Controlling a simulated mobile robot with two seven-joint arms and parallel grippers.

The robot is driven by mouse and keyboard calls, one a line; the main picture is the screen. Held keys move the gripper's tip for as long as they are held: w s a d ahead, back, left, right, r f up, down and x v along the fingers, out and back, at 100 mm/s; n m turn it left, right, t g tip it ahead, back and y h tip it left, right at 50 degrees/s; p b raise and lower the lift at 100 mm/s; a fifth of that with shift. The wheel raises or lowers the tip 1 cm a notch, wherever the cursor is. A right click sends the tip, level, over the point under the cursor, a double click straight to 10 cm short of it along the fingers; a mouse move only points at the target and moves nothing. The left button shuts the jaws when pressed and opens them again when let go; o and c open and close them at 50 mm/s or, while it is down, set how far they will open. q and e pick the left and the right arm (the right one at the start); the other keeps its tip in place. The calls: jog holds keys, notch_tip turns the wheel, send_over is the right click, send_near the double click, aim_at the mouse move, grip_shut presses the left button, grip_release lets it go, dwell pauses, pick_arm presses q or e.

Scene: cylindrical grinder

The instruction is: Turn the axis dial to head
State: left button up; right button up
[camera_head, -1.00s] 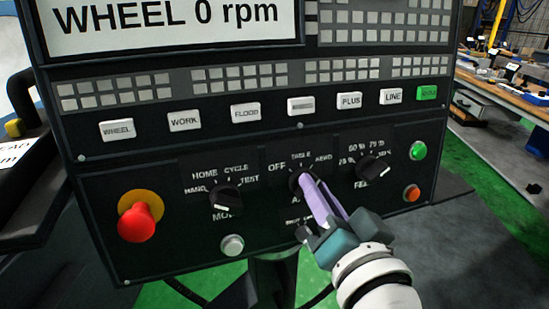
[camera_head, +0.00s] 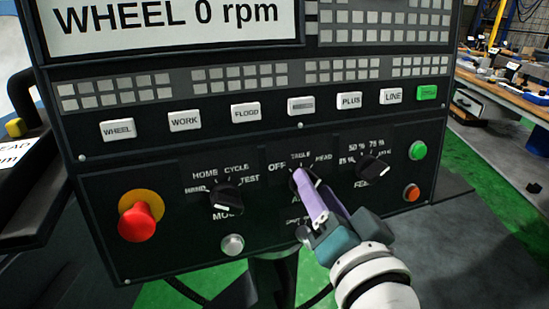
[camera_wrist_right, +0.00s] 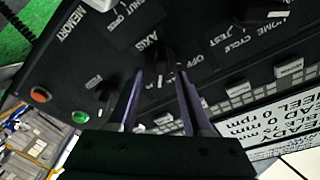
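The axis dial (camera_head: 293,184) is a black knob on the control panel, under the labels OFF, TABLE and HEAD. My right gripper (camera_head: 303,176) reaches it from the lower right, and its purple fingers cover most of the knob. In the right wrist view the fingers of the gripper (camera_wrist_right: 160,73) stand apart, with the axis dial (camera_wrist_right: 156,62) between their tips. Some gap shows beside the knob, so the gripper looks open around it. The dial's pointer is hidden in the head view, so its setting cannot be read. My left gripper is not in view.
The mode dial (camera_head: 226,197) is to the left and the feed dial (camera_head: 373,169) to the right. A red emergency button (camera_head: 137,222) is at far left. Green (camera_head: 418,150) and orange (camera_head: 411,193) buttons sit at right. A row of labelled keys is above.

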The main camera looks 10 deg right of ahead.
jog(key=shift+s, duration=0.1)
jog(key=s, duration=0.9)
jog(key=shift+s+r, duration=0.25)
jog(key=shift+s, duration=0.15)
jog(key=shift+a, duration=0.1)
jog(key=s+a+f+n+g+y, duration=0.2)
jog(key=s+f+n+g+y, duration=0.15)
jog(key=n+g, duration=0.35)
jog(key=s+d+n+g+h, duration=0.3)
jog(key=s+d+g, duration=0.4)
jog(key=s, duration=0.4)
notch_tip(320, 180, up, 30)
jog(key=p, duration=3)
jog(key=shift+s+f, duration=0.2)
jog(key=shift+s, duration=0.1)
